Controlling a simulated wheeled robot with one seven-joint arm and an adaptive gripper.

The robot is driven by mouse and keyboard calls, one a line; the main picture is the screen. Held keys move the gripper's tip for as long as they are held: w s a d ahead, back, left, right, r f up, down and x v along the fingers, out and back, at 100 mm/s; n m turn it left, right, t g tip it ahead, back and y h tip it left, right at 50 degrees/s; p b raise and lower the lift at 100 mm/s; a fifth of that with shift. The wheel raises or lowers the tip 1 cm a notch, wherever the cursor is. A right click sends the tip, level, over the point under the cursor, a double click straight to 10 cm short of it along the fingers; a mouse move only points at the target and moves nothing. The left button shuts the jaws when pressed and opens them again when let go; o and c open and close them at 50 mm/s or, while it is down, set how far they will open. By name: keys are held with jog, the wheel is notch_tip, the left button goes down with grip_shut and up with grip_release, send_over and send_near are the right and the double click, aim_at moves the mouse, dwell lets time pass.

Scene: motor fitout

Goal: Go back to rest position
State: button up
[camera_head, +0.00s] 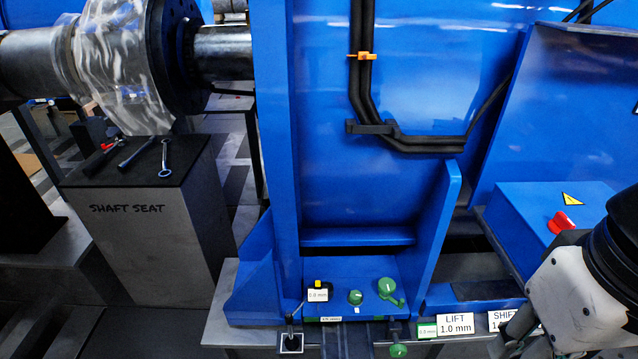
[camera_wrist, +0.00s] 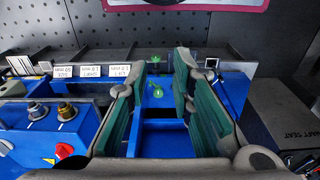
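My gripper (camera_wrist: 161,78) is open in the wrist view, its two green-padded fingers apart with nothing held between them. Beyond the gap lie a blue surface and a small green knob (camera_wrist: 157,92). In the head view my white and black arm is at the lower right, and the gripper itself is mostly out of frame. The blue machine frame (camera_head: 365,220) stands in the middle. Its foot carries green knobs (camera_head: 388,290) and a dial gauge (camera_head: 318,291) with a white label; my arm is apart from them.
A grey block marked SHAFT SEAT (camera_head: 150,235) with tools on top stands at left, below a plastic-wrapped shaft (camera_head: 122,60). A blue box (camera_head: 535,215) with a red switch (camera_head: 560,222) is close beside my arm. Labels (camera_head: 455,324) line the front edge.

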dwell(0.5)
notch_tip(320, 180, up, 20)
jog(key=t+p, duration=0.3)
jog(key=p, duration=1.5)
jog(key=shift+a+f, duration=0.15)
jog(key=shift+a, duration=0.05)
jog(key=shift+w, duration=0.1)
